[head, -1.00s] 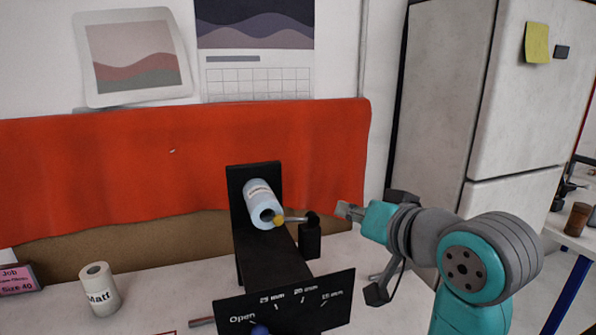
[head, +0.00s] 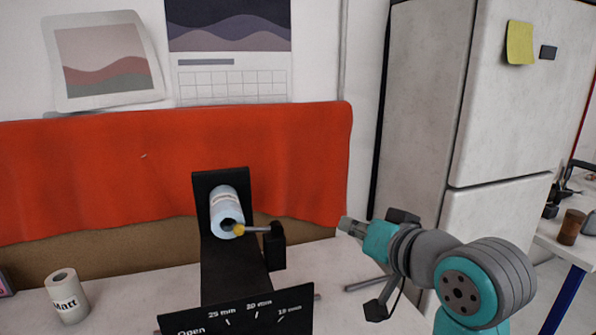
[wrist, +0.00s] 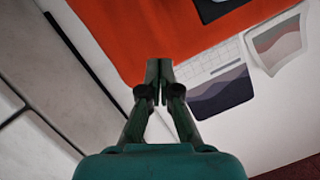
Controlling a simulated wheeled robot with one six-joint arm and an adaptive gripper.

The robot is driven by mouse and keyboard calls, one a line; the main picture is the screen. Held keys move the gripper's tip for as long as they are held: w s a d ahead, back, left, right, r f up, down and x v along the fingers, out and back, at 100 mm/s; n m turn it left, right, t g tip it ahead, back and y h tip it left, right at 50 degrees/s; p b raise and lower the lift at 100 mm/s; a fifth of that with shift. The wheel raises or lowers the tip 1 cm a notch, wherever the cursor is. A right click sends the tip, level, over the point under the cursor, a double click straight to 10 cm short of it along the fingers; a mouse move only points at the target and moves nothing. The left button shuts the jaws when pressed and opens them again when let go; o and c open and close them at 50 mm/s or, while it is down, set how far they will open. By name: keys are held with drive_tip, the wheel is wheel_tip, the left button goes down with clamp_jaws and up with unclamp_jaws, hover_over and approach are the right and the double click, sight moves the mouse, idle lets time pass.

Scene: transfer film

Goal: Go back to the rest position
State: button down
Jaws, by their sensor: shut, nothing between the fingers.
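My gripper (head: 345,226) is to the right of the black roll stand in the head view, raised above the white table and apart from everything. The wrist view shows its two fingers (wrist: 158,72) together and empty. The black stand (head: 222,265) holds a pale blue labelled roll (head: 226,212), with its open end facing me. A yellow-tipped rod on a black post (head: 274,248) touches or nearly touches the roll's end. The stand's front plate (head: 250,310) is marked Open, 25 mm, 20 mm and 15 mm.
A white roll labelled Matt (head: 66,297) stands on the table at left. A red cloth-like panel (head: 100,170) runs behind the table. A tall white cabinet or fridge (head: 500,110) stands at right. A brown cup (head: 571,227) is on another table at far right.

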drive_tip(key=s+d+f+m+h, duration=0.15)
drive_tip(key=s+f, duration=0.35)
drive_tip(key=f, duration=0.6)
drive_tip(key=s+d+f+t+h, duration=0.1)
drive_tip(key=s+d+f, duration=0.25)
drive_tip(key=f, duration=0.75)
drive_tip(key=s+d+f+m+h, duration=0.15)
drive_tip(key=s+f, duration=0.35)
drive_tip(key=f, duration=0.6)
drive_tip(key=s+d+f+n+h, duration=0.1)
drive_tip(key=s+f, duration=0.2)
drive_tip(key=s, duration=0.5)
drive_tip(key=s+d+f+n+h, duration=0.1)
drive_tip(key=s+f, duration=0.2)
drive_tip(key=s, duration=0.6)
drive_tip(key=s+r+n, duration=0.1)
drive_tip(key=s+r, duration=0.1)
drive_tip(key=s, duration=1.2)
drive_tip(key=shift+s+d+r+n, duration=0.15)
drive_tip(key=shift+s+d+n, duration=0.15)
drive_tip(key=shift+d, duration=0.15)
